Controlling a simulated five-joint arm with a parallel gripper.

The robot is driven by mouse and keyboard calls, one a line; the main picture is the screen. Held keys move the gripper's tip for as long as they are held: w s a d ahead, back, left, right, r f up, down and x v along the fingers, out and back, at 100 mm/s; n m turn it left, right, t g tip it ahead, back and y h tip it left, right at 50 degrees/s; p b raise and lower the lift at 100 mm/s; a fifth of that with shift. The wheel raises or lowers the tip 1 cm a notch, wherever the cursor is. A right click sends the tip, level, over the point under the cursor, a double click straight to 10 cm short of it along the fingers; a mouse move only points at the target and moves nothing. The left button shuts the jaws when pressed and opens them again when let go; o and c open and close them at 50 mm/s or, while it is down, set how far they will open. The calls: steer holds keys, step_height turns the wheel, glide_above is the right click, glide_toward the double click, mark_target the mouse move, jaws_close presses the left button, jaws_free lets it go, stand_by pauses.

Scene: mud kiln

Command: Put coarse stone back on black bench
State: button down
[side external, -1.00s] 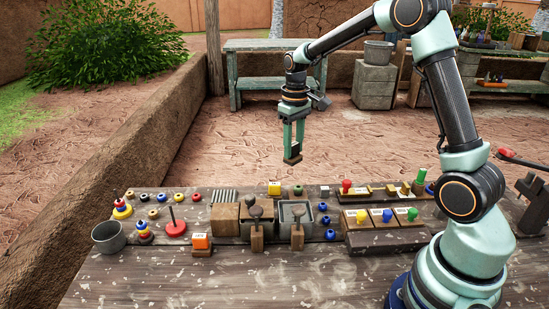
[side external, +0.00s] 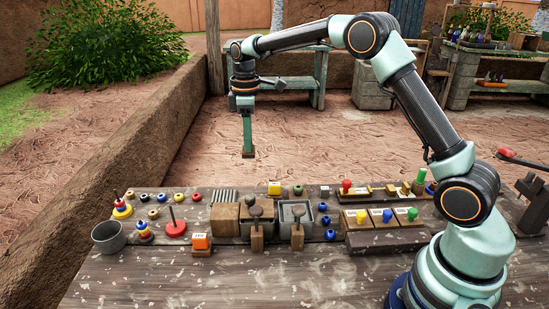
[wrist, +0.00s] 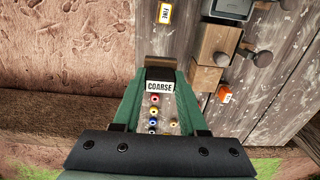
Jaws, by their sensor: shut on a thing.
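My gripper (side external: 247,148) hangs in the air beyond the table's far edge, pointing down, above the reddish ground. It is shut on the coarse stone (side external: 248,155), a small brown block with a dark part. In the wrist view the stone's white COARSE label (wrist: 160,86) shows between the green fingers. The stone touches nothing but the fingers. I cannot tell for sure which piece is the black bench. A wooden box with a dark top (side external: 258,209) and a knobbed post stands mid-table, beside a box with a grey tray (side external: 295,212).
A yellow block (side external: 274,188), labelled FINE in the wrist view, lies near the far edge. An orange labelled block (side external: 201,243) stands in front. A grey pot (side external: 108,237), coloured rings and a red peg base (side external: 175,229) are left. Button boards (side external: 384,217) are right. The front table is clear.

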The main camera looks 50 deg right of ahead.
step_height(320, 180, down, 15)
steer(key=shift+r, duration=0.2)
stand_by(0.3)
steer(key=shift+f, duration=0.15)
steer(key=shift+c, duration=2.2)
jaws_free()
